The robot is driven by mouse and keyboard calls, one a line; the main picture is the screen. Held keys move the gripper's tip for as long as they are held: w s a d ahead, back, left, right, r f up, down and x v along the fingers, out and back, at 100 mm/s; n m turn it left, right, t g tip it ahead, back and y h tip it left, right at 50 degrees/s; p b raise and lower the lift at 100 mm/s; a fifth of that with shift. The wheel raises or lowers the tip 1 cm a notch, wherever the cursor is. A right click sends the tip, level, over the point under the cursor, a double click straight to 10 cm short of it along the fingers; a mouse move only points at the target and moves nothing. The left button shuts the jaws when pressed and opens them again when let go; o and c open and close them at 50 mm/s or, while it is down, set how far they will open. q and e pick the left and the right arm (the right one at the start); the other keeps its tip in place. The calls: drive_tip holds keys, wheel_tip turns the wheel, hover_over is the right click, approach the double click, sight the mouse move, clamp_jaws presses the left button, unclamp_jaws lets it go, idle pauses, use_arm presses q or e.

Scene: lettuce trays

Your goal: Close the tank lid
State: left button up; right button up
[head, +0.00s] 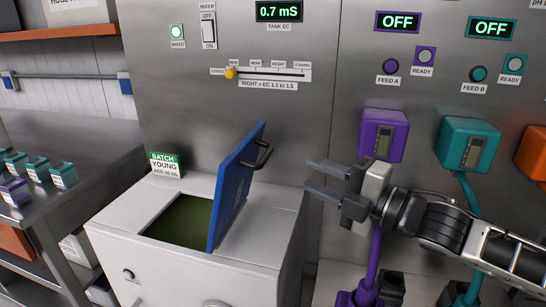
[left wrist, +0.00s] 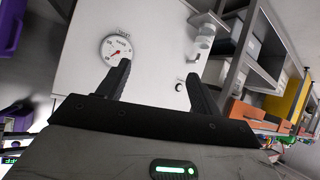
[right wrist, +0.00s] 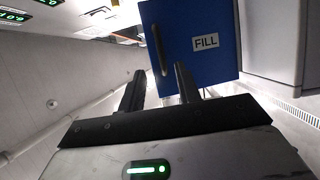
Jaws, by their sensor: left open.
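The blue tank lid (head: 232,190) stands raised and tilted at the right side of the tank's square opening. Its dark handle (head: 264,155) is on the face toward my right gripper. The white tank (head: 215,260) is open, with green inside. In the right wrist view the lid (right wrist: 205,75) shows a FILL label, and its handle (right wrist: 160,50) lies just beyond the fingers. My right gripper (head: 308,174) is open and empty, right of the lid and apart from it. My left gripper (left wrist: 155,75) is open and empty, facing a white surface with a gauge; the head view does not show it.
Purple (head: 383,132) and teal (head: 468,145) feed units hang on the steel wall behind my right arm. A green-topped BATCH card (head: 165,165) stands at the tank's back left. A steel bench (head: 85,160) with small teal and purple containers is at left.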

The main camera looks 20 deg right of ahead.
sight(269, 155)
drive_tip(key=p+x, duration=0.2)
drive_tip(key=x, duration=0.6)
drive_tip(key=shift+w+a+r, duration=0.15)
drive_tip(key=shift+w, duration=0.05)
drive_tip(key=shift+x, duration=0.75)
drive_tip(key=shift+c, duration=0.2)
clamp_jaws()
